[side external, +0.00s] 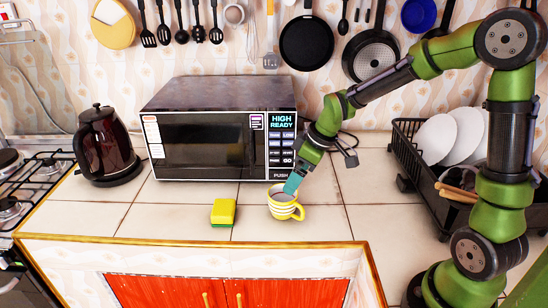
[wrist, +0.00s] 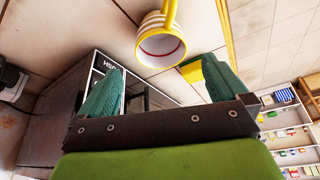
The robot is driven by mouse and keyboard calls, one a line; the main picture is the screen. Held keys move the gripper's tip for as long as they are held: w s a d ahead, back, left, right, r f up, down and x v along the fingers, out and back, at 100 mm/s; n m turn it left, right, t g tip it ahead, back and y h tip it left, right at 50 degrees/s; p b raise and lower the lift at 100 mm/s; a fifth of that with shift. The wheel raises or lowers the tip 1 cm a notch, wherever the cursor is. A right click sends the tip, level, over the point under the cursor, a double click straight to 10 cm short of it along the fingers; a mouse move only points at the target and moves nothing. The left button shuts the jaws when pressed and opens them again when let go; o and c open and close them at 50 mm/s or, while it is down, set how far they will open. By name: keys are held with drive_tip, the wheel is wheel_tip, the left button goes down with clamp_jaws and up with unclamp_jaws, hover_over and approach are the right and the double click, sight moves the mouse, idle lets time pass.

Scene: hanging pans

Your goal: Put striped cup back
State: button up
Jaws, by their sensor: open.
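The yellow-and-white striped cup (side external: 285,206) stands upright on the tiled counter, in front of the microwave's right end. Its handle points to the right and toward the front. In the wrist view the cup (wrist: 161,42) is at the top middle, with its open mouth facing the camera. My gripper (side external: 292,184) is just above the cup's rim in the side view, coming down from the upper right. In the wrist view my gripper (wrist: 158,85) has its two teal fingers spread apart with nothing held between them. I cannot tell whether a finger touches the rim.
A yellow-green sponge (side external: 223,212) lies left of the cup. The microwave (side external: 200,145) is close behind. A kettle (side external: 103,145) stands at left, a dish rack (side external: 415,165) with plates at right. The counter's front edge is near.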

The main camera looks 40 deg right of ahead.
drive_tip(key=s+a+r+m+t, duration=0.1)
drive_tip(key=s+a+r+m, duration=0.1)
drive_tip(key=s+r+m, duration=0.2)
drive_tip(key=s+a+r+m+t, duration=0.2)
drive_tip(key=s+r+m, duration=0.2)
drive_tip(key=s+r, duration=0.4)
drive_tip(key=s, duration=0.5)
drive_tip(key=shift+s+a+r, duration=0.15)
drive_tip(key=shift+a+r, duration=0.05)
drive_tip(key=shift+a, duration=0.05)
idle(1.0)
